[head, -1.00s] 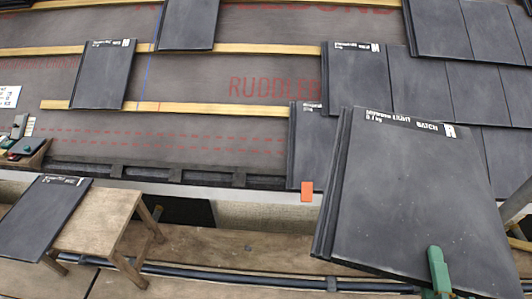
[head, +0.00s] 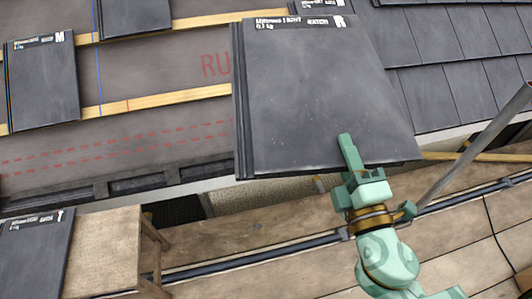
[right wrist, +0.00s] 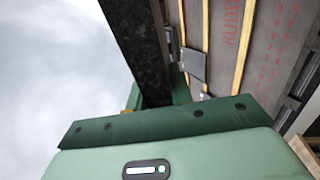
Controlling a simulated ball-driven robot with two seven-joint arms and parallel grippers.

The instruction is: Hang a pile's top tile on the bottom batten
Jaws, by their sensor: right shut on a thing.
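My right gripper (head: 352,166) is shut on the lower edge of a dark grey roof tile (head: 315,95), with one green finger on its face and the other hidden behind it. The tile is held up in front of the roof, label edge away from me. In the right wrist view it shows edge-on (right wrist: 137,45). The bottom batten (head: 165,100), a pale wooden strip, runs across the roof at left and passes out of sight behind the held tile. A dark tile (head: 35,258) lies on a wooden stand at lower left. My left gripper is out of view.
The wooden stand (head: 105,240) is on the plank deck. A tile (head: 42,80) hangs at left on the batten above; another (head: 135,12) hangs higher. Laid tiles (head: 455,85) cover the right. Bare underlay (head: 150,140) shows below the bottom batten. A grey pole (head: 475,145) slants at right.

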